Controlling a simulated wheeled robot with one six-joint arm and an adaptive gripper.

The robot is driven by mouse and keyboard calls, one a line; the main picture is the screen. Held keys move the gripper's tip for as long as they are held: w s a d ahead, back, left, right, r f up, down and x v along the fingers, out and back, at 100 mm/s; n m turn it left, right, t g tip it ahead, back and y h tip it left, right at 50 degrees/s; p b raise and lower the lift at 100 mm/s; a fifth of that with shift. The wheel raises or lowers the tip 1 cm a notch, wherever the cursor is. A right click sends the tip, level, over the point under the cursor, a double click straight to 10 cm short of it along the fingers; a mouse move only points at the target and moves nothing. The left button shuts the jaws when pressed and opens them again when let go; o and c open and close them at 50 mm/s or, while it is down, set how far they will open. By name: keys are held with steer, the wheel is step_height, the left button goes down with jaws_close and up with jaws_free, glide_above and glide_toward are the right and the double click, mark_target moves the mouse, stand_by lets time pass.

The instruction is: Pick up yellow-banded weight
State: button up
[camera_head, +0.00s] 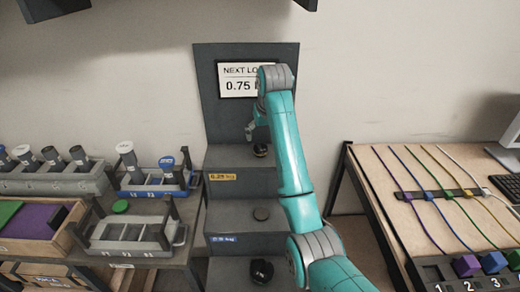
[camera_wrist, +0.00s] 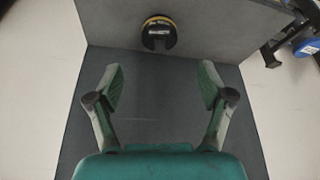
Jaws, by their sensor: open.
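The yellow-banded weight (camera_head: 261,150) is a small dark round piece on the top step of the grey stepped stand. In the wrist view it is a black disc with a yellow band and a notch (camera_wrist: 159,34), near the top centre. My gripper (camera_head: 250,131) hangs just above and slightly left of it in the head view. In the wrist view my gripper (camera_wrist: 161,75) has its two fingers wide apart, with nothing between them. The weight lies beyond the fingertips, apart from them.
The stepped stand (camera_head: 237,190) has a yellow label by the top step. Other dark weights sit on the middle step (camera_head: 261,214) and low step (camera_head: 262,271). A back panel with a sign (camera_head: 238,82) rises behind. Tables with racks (camera_head: 150,235) and cables (camera_head: 400,170) flank it.

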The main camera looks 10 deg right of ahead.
steer(key=shift+x, duration=0.9)
steer(key=shift+s+x, duration=0.2)
steer(key=shift+x, duration=1.2)
steer(key=shift+s+x, duration=0.15)
steer(key=shift+x, duration=1.2)
steer(key=shift+f, duration=0.1)
steer(key=c, duration=1.4)
steer(key=shift+c, duration=0.2)
step_height(320, 180, up, 10)
